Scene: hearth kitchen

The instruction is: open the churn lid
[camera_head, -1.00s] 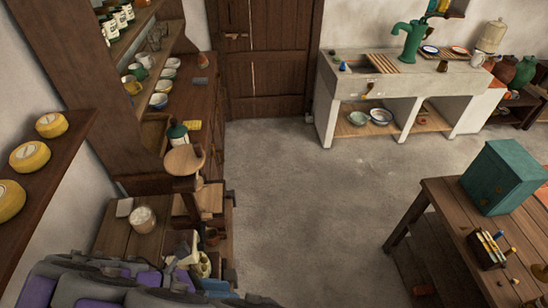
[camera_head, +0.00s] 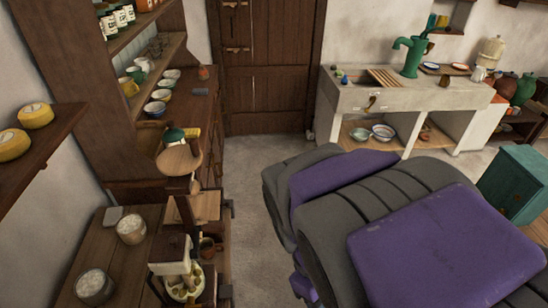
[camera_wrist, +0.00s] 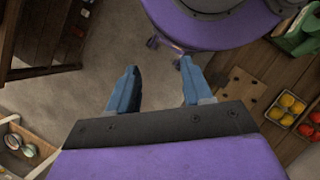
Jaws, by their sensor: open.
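My gripper (camera_wrist: 158,92) shows in the wrist view, with its two blue fingers wide apart and nothing between them. Bare grey floor lies beyond the fingertips. In the head view my arm covers the lower right, and the gripper itself is hidden. I cannot pick out the churn with certainty. A round pale wooden disc (camera_head: 180,159) stands raised at the right edge of the left-hand counter. Below it is a device with a dark block and a white body (camera_head: 172,258). Neither is touched by my gripper.
A wooden counter (camera_head: 90,245) with jars runs along the left, below a dresser of bowls. A stone sink (camera_head: 395,97) stands at the back right. A teal box (camera_head: 520,180) is at the right. The wrist view shows a crate of yellow and red round things (camera_wrist: 290,107).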

